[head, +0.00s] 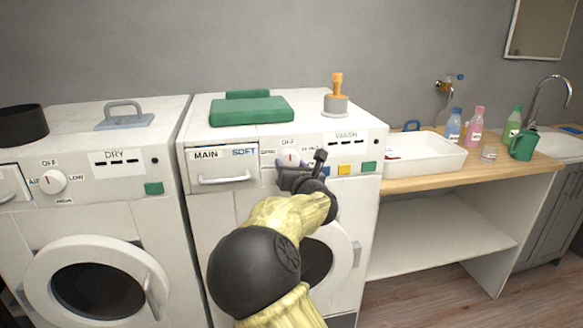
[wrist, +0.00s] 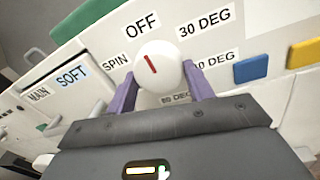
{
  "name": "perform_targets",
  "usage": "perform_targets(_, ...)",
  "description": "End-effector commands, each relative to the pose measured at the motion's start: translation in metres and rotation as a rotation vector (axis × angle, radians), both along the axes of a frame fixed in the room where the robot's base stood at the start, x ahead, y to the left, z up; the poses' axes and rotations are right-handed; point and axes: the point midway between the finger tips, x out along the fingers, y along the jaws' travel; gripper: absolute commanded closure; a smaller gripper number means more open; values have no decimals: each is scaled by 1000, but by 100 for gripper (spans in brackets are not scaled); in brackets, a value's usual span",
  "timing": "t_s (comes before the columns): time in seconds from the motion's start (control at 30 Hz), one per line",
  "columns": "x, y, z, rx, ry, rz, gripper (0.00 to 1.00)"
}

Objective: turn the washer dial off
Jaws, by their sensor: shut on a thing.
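The washer dial (wrist: 165,70) is a round white knob with a red mark. In the wrist view the mark points up toward the OFF label (wrist: 142,25). In the head view the dial (head: 290,157) shows on the washer panel, its mark upright under OFF. My gripper (wrist: 161,88) has its purple fingers on either side of the dial, shut on it; the fingertips' contact is partly hidden behind the knob. In the head view my gripper (head: 292,172) reaches the panel from the front, covering the area below the dial. The washer (head: 225,145) stands right of the dryer.
The dryer (head: 110,165) with its own dial (head: 53,182) stands at the left. Blue (wrist: 250,68) and yellow (wrist: 303,53) buttons lie right of the washer dial. The detergent drawer (head: 222,170) is left of it. A wooden counter (head: 450,178) with a white tray (head: 425,160) stands at the right.

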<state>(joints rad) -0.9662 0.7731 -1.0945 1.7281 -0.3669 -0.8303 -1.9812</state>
Motion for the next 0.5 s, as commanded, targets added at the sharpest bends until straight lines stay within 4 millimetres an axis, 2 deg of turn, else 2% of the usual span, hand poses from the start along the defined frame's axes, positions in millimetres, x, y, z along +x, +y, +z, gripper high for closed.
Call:
perform_targets(0.07, 0, 1, -2, -5, 4, 1, 71)
perform_targets(0.1, 0, 1, -2, -5, 4, 1, 42)
perform_targets(0.2, 0, 1, -2, -3, 3, 1, 26)
perform_targets(0.5, -1, 0, -1, 0, 1, 0, 26)
